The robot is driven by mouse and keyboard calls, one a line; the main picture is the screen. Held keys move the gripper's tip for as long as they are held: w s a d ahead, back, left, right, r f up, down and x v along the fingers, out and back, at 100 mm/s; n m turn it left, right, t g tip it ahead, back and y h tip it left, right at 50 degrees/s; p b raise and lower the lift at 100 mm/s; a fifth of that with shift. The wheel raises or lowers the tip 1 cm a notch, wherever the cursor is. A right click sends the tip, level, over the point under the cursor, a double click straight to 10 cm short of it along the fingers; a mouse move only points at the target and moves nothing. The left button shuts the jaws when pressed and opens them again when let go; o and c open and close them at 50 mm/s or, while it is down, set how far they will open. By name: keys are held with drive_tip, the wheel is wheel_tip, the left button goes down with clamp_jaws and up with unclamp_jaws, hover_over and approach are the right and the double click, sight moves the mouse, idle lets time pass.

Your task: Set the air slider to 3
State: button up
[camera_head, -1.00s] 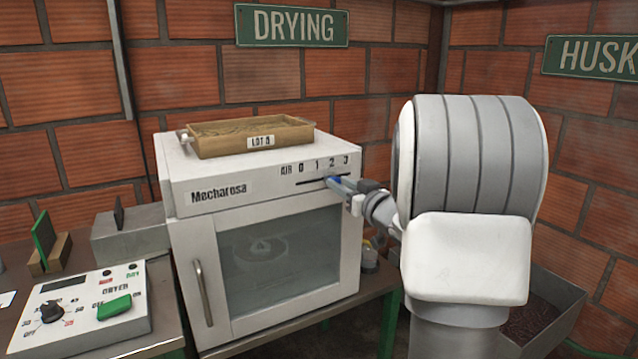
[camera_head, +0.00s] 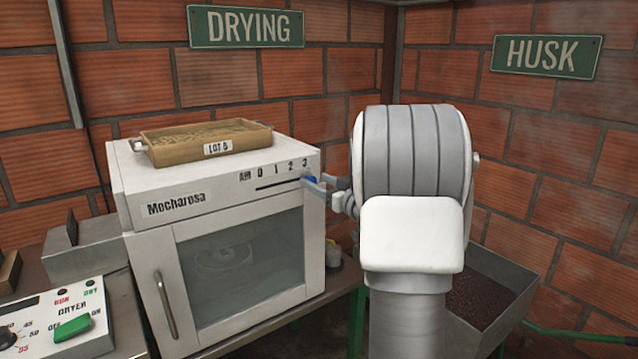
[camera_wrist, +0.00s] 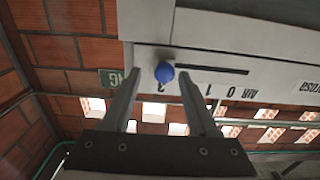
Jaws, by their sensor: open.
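The air slider is a dark slot (camera_head: 280,184) on the white Mecharosa dryer's front top panel, marked AIR 0 1 2 3. Its blue knob (camera_head: 309,180) is at the right end of the slot, below the 3. The wrist view is upside down; there the knob (camera_wrist: 164,73) sits at the left end of the slot (camera_wrist: 212,70). My gripper (camera_wrist: 160,76) is open, with one finger on each side of the knob. I cannot tell whether either finger touches it. The right finger covers part of the number row.
A wooden tray (camera_head: 203,157) marked LOT 5 lies on the dryer. A control box (camera_head: 55,325) with a green switch stands at lower left. A husk bin (camera_head: 515,290) is at right, behind my arm. A small jar (camera_head: 332,253) stands beside the dryer.

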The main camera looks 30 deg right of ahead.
drive_tip(key=s+p, duration=0.1)
drive_tip(key=s, duration=1.6)
drive_tip(key=shift+s+d, duration=0.25)
drive_tip(key=shift+w, duration=0.1)
